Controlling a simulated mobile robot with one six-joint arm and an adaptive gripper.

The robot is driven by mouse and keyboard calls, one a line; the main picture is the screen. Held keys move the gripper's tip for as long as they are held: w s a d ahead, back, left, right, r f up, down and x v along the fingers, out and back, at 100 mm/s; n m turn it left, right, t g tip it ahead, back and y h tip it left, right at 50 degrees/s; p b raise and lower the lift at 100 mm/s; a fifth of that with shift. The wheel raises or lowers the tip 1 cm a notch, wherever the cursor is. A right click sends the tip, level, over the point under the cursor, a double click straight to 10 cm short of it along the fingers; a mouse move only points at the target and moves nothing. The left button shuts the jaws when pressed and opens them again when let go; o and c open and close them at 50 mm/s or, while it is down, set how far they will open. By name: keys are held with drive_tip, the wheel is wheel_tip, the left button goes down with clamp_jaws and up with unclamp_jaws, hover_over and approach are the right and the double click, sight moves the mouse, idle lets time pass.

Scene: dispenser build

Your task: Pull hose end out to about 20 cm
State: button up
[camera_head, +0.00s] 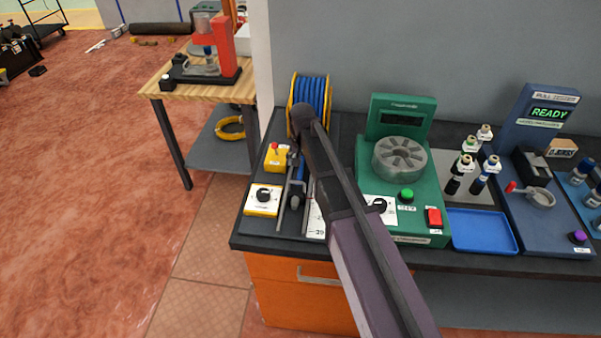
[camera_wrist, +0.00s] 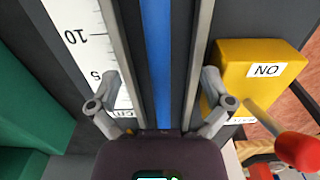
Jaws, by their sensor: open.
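The blue hose is wound on a yellow-sided reel (camera_head: 311,92) at the back left of the bench. In the wrist view a blue strip, seemingly the hose (camera_wrist: 157,55), runs straight between two grey rails. Its free end cannot be made out. My gripper (camera_wrist: 160,100) is open, with one finger on each side of the blue strip; I cannot tell whether they touch it. In the head view my arm hides part of this area. A white ruler (camera_wrist: 85,50) marked 5 and 10 lies left of the rails; it also shows in the head view (camera_head: 317,222).
A yellow box (camera_wrist: 262,75) with a red knob (camera_wrist: 298,149) stands close to the right finger. A yellow dial box (camera_head: 263,198) is near the bench's front edge. A green machine (camera_head: 403,160), blue tray (camera_head: 482,230) and blue pull tester (camera_head: 545,115) stand to the right.

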sight(385, 203)
drive_tip(key=w, duration=0.8)
drive_tip(key=shift+w+d, duration=0.1)
drive_tip(key=shift+w, duration=0.25)
drive_tip(key=shift+s+r+p, duration=0.15)
drive_tip(key=shift+r+p, duration=0.4)
drive_tip(key=shift+s+r+p, duration=0.15)
drive_tip(key=shift+r+p, duration=0.35)
wheel_tip(385, 203, up, 6)
drive_tip(key=p, duration=0.6)
drive_tip(key=shift+s+d+r, duration=0.1)
drive_tip(key=s+d, duration=0.7)
drive_tip(key=s, duration=0.1)
drive_tip(key=s+d, duration=0.8)
drive_tip(key=s, duration=0.1)
drive_tip(key=s+d, duration=0.8)
drive_tip(key=shift+s+d, duration=0.2)
drive_tip(key=shift+s, duration=0.2)
